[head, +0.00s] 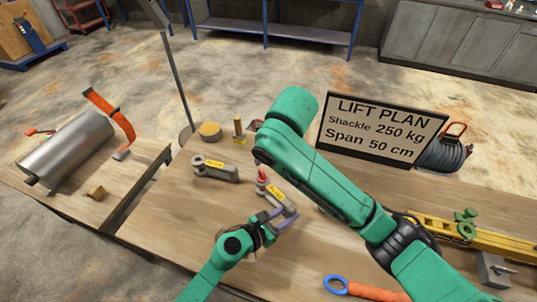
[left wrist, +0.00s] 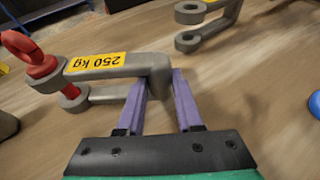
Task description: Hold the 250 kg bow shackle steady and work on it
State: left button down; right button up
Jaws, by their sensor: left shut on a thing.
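The 250 kg bow shackle (head: 274,193) lies on the wooden bench, grey with a yellow label and a red pin (head: 262,175) through its ends. In the left wrist view the label on the shackle (left wrist: 95,63) reads "250 kg" upside down. My left gripper (head: 281,219) is shut on the rounded bow end; its purple fingers (left wrist: 160,85) stand either side of it, opposite the pin. My right arm reaches over the bench beside the shackle; its gripper does not show.
Another grey shackle (head: 215,170) with a yellow label lies to the left. A grey shackle (left wrist: 207,22) shows at the wrist view's top. The lift plan sign (head: 381,126) stands behind. An orange sling (head: 372,291) and a yellow beam (head: 490,238) are at right.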

dwell(0.4)
pick_arm(q)
jog(key=shift+c, duration=2.4)
grip_release()
